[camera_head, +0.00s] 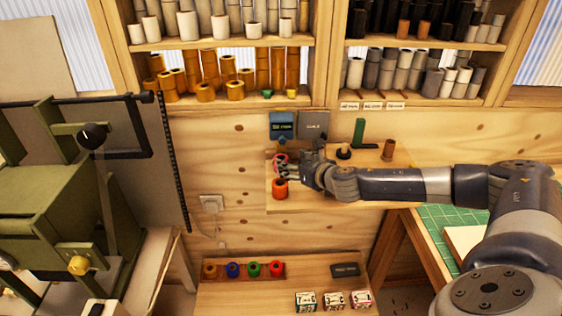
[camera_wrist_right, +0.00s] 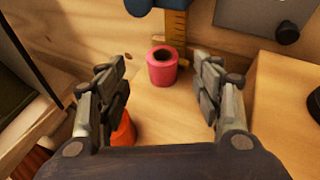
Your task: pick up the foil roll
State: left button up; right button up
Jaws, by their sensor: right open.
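A pink-red foil roll (camera_wrist_right: 162,68) stands upright on a wooden ledge, its hollow top facing up. In the head view the roll (camera_head: 280,159) is partly hidden by my right gripper (camera_head: 292,172). In the right wrist view the gripper's two fingers are spread apart, and the pink roll stands ahead, in line with the gap between them. The fingers do not appear to touch it. An orange roll (camera_head: 280,188) stands nearer on the same ledge. In the wrist view it (camera_wrist_right: 124,130) shows close beside the left finger, partly hidden. My left gripper is out of view.
The ledge (camera_head: 330,200) also holds a dark round piece, a green upright block (camera_head: 359,133) and a brown spool (camera_head: 388,150). A blue scale box (camera_head: 282,124) hangs behind. A lower shelf carries several coloured rolls (camera_head: 254,269). A green machine (camera_head: 50,180) stands left.

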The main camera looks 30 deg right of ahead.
aim_at(279, 157)
jog(key=shift+x, duration=0.95)
jog(key=shift+w+d+f+p, duration=0.1)
jog(key=shift+w+f+p, duration=0.25)
jog(key=shift+w, duration=0.15)
jog(key=p+x, duration=0.1)
jog(key=x, duration=0.2)
jog(key=shift+w+f, duration=0.2)
jog(key=shift+w, duration=0.15)
jog(key=shift+w+d+f, duration=0.1)
jog(key=shift+w+f, duration=0.05)
jog(key=shift+w, duration=0.15)
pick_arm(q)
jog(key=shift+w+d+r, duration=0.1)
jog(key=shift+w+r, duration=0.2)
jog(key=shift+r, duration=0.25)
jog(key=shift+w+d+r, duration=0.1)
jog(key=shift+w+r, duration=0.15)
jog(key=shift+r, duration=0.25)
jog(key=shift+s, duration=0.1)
pick_arm(e)
jog(key=shift+s, duration=0.1)
jog(key=shift+c, duration=0.7)
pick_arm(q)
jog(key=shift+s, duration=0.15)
pick_arm(e)
jog(key=c, duration=1)
